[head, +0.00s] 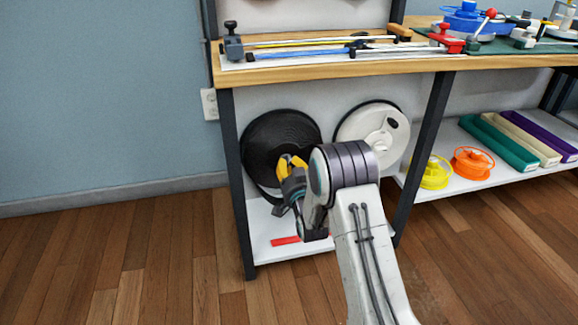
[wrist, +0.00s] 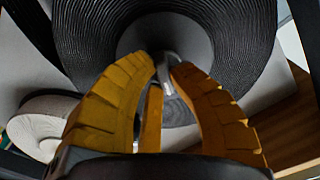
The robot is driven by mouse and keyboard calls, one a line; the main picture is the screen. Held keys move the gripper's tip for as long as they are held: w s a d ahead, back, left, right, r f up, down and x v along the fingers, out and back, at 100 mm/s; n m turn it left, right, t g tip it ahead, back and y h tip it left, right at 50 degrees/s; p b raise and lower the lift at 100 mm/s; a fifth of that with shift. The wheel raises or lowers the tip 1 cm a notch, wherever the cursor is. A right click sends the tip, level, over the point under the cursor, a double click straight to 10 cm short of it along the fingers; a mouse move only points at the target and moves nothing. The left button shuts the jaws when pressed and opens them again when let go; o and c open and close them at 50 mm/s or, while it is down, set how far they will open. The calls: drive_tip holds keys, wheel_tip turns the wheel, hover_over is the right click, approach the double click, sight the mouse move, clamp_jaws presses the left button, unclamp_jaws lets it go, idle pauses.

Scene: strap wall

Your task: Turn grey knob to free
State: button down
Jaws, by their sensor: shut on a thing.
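A large black ribbed disc (head: 268,132) hangs upright under the bench; it also fills the upper wrist view (wrist: 100,35). The grey knob (wrist: 167,66) shows as a small light-grey piece at the disc's centre, partly covered by my fingers. My gripper (head: 291,164), with yellow fingers, is at the middle of the disc. In the wrist view the fingertips (wrist: 168,68) close on both sides of the knob. In the head view the knob is hidden behind my gripper. I cannot tell which way the knob is turned.
A white disc (head: 374,132) hangs to the right of the black one. A red strip (head: 285,240) lies on the white lower shelf (head: 262,222). Dark bench legs (head: 240,195) stand close on both sides. The wooden floor (head: 140,250) to the left is clear.

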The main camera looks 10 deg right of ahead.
drive_tip(key=n, duration=0.5)
drive_tip(key=shift+a+r+n, duration=0.1)
drive_tip(key=shift+r+n, duration=0.05)
drive_tip(key=shift+n, duration=0.25)
idle(0.4)
drive_tip(key=c, duration=1.1)
unclamp_jaws()
drive_tip(key=shift+s, duration=5.95)
